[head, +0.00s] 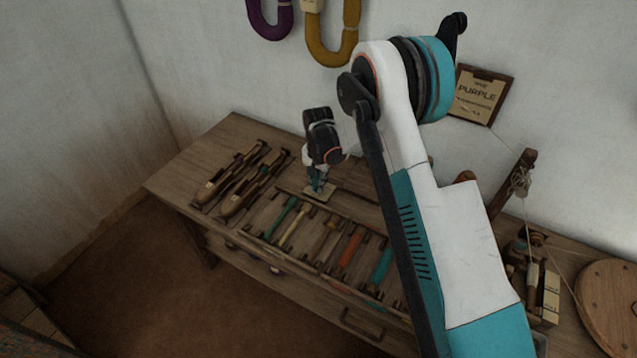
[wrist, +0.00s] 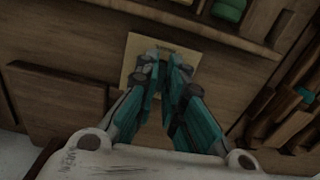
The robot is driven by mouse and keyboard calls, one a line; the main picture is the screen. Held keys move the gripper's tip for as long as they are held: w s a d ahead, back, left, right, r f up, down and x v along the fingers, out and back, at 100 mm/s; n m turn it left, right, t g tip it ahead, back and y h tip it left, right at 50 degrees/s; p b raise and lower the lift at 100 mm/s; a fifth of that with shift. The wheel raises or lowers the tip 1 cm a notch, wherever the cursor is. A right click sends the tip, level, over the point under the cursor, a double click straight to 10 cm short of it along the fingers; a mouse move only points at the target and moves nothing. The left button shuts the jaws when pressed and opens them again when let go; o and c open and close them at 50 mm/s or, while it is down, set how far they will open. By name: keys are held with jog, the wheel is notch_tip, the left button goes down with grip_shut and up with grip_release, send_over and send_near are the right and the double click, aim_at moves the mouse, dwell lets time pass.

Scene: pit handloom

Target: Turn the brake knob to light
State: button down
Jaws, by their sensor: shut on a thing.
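My gripper (head: 316,187) points down over a small pale plate (head: 325,196) on the wooden table, behind the rack of coloured bobbins. In the wrist view the teal fingers of my gripper (wrist: 169,62) close together over the pale plate (wrist: 134,50). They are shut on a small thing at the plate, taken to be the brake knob. The fingers hide the knob, so its pointer and setting cannot be seen. No marking on the plate is readable.
A rack of coloured bobbins (head: 318,239) lies just in front of my gripper. Wooden shuttles (head: 240,185) lie to its left. A framed PURPLE sign (head: 481,95) hangs on the wall. A round wooden disc (head: 609,303) and thread gear stand at the right.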

jog(key=shift+m, duration=0.3)
jog(key=c, duration=1.7)
grip_release()
notch_tip(320, 180, up, 12)
